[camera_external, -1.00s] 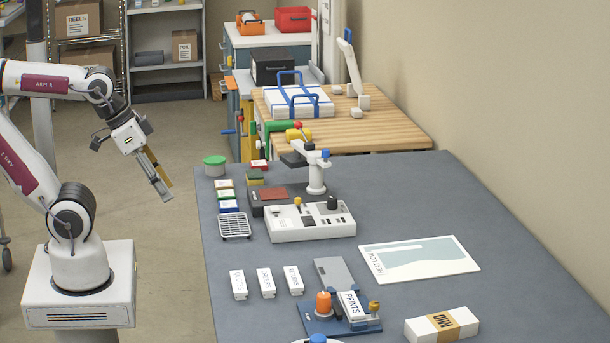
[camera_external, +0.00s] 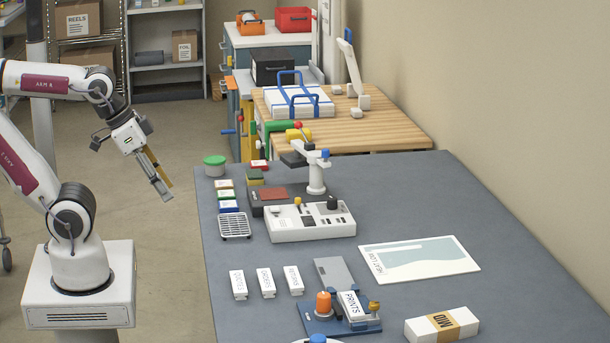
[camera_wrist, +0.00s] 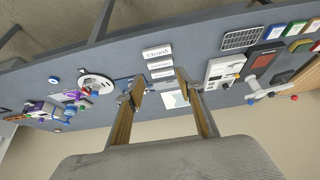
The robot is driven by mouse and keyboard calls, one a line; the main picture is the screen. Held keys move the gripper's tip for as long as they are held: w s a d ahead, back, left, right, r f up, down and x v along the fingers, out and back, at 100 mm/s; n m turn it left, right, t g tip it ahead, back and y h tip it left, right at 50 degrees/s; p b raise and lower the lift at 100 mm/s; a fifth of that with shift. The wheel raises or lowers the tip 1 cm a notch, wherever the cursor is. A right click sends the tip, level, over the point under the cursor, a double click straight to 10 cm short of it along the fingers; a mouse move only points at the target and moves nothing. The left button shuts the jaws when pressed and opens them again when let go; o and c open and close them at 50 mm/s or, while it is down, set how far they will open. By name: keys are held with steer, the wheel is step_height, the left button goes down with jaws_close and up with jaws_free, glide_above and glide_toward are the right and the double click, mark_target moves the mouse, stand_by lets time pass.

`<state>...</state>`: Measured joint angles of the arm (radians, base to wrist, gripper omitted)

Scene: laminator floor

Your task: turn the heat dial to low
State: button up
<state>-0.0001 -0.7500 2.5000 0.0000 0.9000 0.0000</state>
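A white control box (camera_external: 312,229) stands on the grey table, with a black knob (camera_external: 332,203) at its right rear and an orange-yellow knob (camera_external: 297,202) near its left rear. I cannot read which one is the heat dial or where it points. In the wrist view the white box (camera_wrist: 219,72) is at the upper right, beyond the fingers. My gripper (camera_external: 165,194) hangs tilted over the floor, left of the table and well apart from the box. In the wrist view its two fingers (camera_wrist: 159,88) are spread with nothing held between them.
A post with a blue-topped arm (camera_external: 316,178) rises behind the box. A wire rack (camera_external: 235,226) is at its left. Labelled white blocks (camera_external: 266,283), a blue fixture (camera_external: 318,318) with an orange knob and a white sheet (camera_external: 418,260) lie nearer. The table's right side is mostly clear.

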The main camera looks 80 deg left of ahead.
steer(key=w+a+f+n+g, duration=0.1)
steer(key=w+a+f+n, duration=0.1)
steer(key=w+a+f, duration=0.3)
steer(key=w+a+f+n+g+y, duration=0.1)
steer(key=w+a+f, duration=0.4)
steer(key=w+a, duration=0.5)
steer(key=w+a+f+n+g+y, duration=0.1)
steer(key=w+a+f, duration=0.4)
steer(key=w, duration=1.5)
steer(key=shift+a+f+n+g, duration=0.15)
steer(key=shift+a+n+g, duration=0.35)
steer(key=shift+a+n, duration=1)
steer(key=shift+t+y, duration=0.4)
steer(key=w+a, duration=0.1)
steer(key=w, duration=0.1)
steer(key=w+a, duration=0.2)
steer(key=shift+w+a, duration=0.25)
steer(key=shift+w, duration=0.05)
steer(key=w+r, duration=0.1)
steer(key=w+a+r+n, duration=0.1)
steer(key=r+n, duration=0.1)
steer(key=shift+w+a+t, duration=0.25)
steer(key=shift+w+t, duration=0.15)
